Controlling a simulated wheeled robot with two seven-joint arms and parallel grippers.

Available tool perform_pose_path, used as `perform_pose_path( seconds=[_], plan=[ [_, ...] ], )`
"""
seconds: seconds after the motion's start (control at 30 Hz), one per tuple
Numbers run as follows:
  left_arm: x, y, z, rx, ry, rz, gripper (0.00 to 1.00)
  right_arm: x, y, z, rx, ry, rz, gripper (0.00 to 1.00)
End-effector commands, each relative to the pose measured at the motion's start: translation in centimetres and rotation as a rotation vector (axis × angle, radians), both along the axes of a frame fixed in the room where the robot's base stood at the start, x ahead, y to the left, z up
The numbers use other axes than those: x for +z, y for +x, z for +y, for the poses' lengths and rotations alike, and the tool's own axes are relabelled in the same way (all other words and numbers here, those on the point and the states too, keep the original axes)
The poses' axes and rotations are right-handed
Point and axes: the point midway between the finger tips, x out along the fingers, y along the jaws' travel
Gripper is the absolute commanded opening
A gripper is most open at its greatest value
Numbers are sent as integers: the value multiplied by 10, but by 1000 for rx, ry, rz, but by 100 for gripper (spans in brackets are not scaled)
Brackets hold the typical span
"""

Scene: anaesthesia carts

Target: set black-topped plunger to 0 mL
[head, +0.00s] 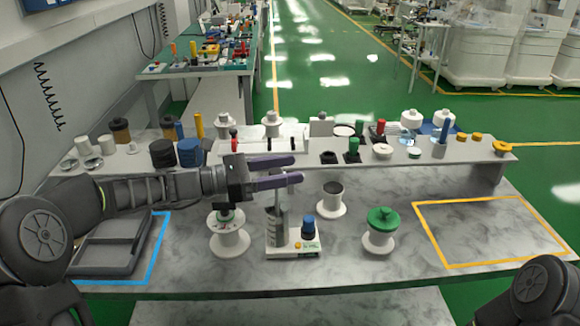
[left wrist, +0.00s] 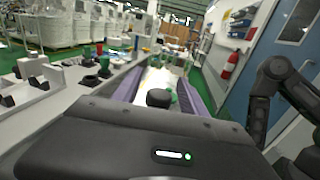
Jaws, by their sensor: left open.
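A white stand (head: 292,249) on the marble table holds a grey upright barrel (head: 277,226) and a blue-topped part (head: 309,224). A thin pale rod (head: 282,192) rises from the barrel towards my left gripper (head: 297,168). The gripper is open, its purple fingers level and pointing right above the barrel. In the left wrist view, a round black top (left wrist: 158,97) shows between the open fingers (left wrist: 163,80), apparently the plunger's top. In the head view the near finger hides the rod's upper end. I cannot read the scale. My right gripper is out of view.
White spool-like stands, one black-topped (head: 229,240) and one green-topped (head: 379,240), flank the barrel. A white cup (head: 331,202) stands behind. A raised shelf (head: 460,160) with several containers runs along the back. The yellow-outlined area (head: 490,232) is empty; a dark tray (head: 110,245) lies left.

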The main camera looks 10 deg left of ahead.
Motion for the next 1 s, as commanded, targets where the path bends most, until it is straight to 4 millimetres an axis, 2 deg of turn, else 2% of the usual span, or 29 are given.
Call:
perform_pose_path(
  seconds=[0.13, 0.4, 1.0],
  plan=[
    [0, 4, -9, 0, 0, 1, 50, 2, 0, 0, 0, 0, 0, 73],
    [0, 5, -10, 1, 0, 0, 50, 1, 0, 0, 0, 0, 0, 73],
    [0, 5, -9, 1, 0, 0, 0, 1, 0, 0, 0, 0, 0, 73]
  ],
)
